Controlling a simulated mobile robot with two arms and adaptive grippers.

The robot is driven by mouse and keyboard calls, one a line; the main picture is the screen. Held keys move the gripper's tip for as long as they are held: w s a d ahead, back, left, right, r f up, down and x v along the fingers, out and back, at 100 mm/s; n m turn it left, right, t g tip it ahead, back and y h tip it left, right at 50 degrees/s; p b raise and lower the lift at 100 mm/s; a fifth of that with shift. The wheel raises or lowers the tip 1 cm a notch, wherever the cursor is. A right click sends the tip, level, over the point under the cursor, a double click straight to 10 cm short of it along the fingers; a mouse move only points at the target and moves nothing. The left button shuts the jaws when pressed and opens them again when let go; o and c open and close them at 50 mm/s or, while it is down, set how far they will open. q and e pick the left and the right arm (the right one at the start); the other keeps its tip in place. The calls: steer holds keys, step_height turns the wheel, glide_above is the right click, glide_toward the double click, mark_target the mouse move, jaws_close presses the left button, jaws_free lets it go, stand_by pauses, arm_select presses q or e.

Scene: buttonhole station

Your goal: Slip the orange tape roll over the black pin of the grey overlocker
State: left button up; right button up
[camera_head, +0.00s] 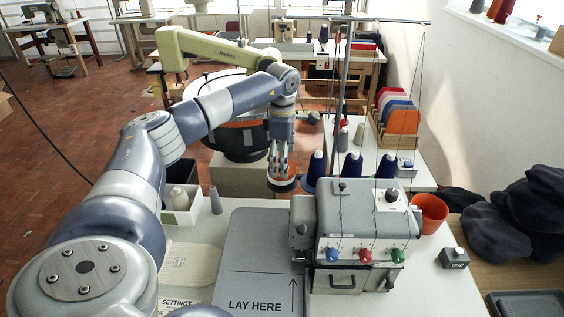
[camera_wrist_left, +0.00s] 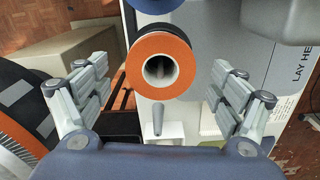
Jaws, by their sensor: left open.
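The orange tape roll (camera_head: 283,184) is at the fingertips of my left gripper (camera_head: 280,168), just left of the grey overlocker (camera_head: 360,222). In the left wrist view the roll (camera_wrist_left: 138,66) faces the camera, with a pale inner ring and something dark in its hole. My left gripper (camera_wrist_left: 160,80) is open, its fingers spread wide on either side and apart from the roll. I cannot make out the black pin, nor whether the roll is around it. My right gripper is not in view.
The grey mat marked LAY HERE (camera_head: 250,262) lies left of the overlocker. A white box with cones (camera_head: 182,210) and a grey cone (camera_head: 215,200) stand further left. Dark blue cones (camera_head: 318,166) stand behind. An orange cup (camera_head: 430,210) stands right of the overlocker.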

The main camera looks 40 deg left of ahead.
arm_select(q)
step_height(320, 180, up, 11)
stand_by(0.3)
steer(key=shift+d+f, duration=0.1)
stand_by(0.6)
